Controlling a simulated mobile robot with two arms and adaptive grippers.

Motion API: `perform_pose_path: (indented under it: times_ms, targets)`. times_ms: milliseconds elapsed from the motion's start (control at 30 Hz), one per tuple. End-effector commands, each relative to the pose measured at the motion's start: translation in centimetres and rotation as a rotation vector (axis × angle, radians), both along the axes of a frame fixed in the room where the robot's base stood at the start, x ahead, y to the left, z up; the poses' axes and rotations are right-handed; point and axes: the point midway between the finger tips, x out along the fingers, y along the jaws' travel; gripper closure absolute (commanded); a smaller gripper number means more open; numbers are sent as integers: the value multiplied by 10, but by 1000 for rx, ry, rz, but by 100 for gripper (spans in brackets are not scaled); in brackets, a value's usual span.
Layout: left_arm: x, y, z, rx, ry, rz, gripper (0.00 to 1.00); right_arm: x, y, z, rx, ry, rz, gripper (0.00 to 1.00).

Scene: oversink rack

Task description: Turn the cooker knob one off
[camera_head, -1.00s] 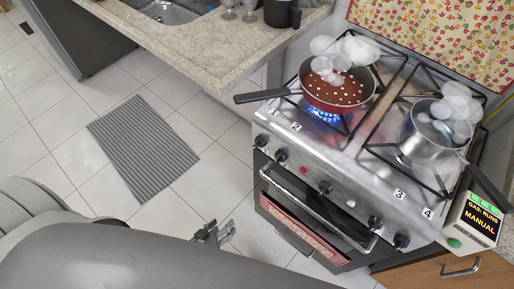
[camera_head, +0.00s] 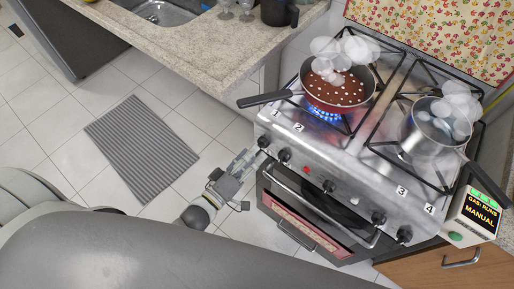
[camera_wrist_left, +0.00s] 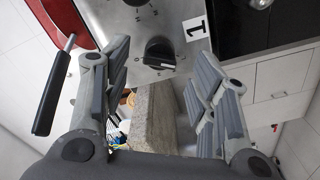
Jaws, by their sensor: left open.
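The cooker (camera_head: 320,165) has a row of dark knobs along its front. Knob one (camera_head: 263,141) is at the left end, below the label 1. In the left wrist view knob one (camera_wrist_left: 160,51) is a black knob on the metal panel beside the label 1 (camera_wrist_left: 195,27). My left gripper (camera_head: 246,160) is just in front of and slightly below knob one. In the wrist view the left gripper (camera_wrist_left: 160,62) is open and empty, with the knob seen between its fingertips; I cannot tell whether they touch it. My right gripper is not in view.
A blue flame (camera_head: 322,114) burns under a steaming red pan (camera_head: 352,106). A steaming metal pot (camera_head: 420,140) stands on the right burner. A sign box (camera_head: 478,214) reads "GAS: RUNS MANUAL". The counter (camera_head: 205,50) is left of the cooker; a grey mat (camera_head: 142,150) lies on the floor.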

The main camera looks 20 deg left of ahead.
Motion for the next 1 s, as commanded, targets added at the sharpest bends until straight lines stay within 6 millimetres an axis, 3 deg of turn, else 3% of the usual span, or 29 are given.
perform_pose_path:
  times_ms: [200,567,900,1000]
  targets:
    - [25,-9,0,0,0,1,46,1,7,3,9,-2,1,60]
    - [29,-10,0,1,0,0,46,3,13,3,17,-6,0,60]
    - [29,-10,0,1,0,0,90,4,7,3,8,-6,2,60]
    - [29,-10,0,3,0,1,92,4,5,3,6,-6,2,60]
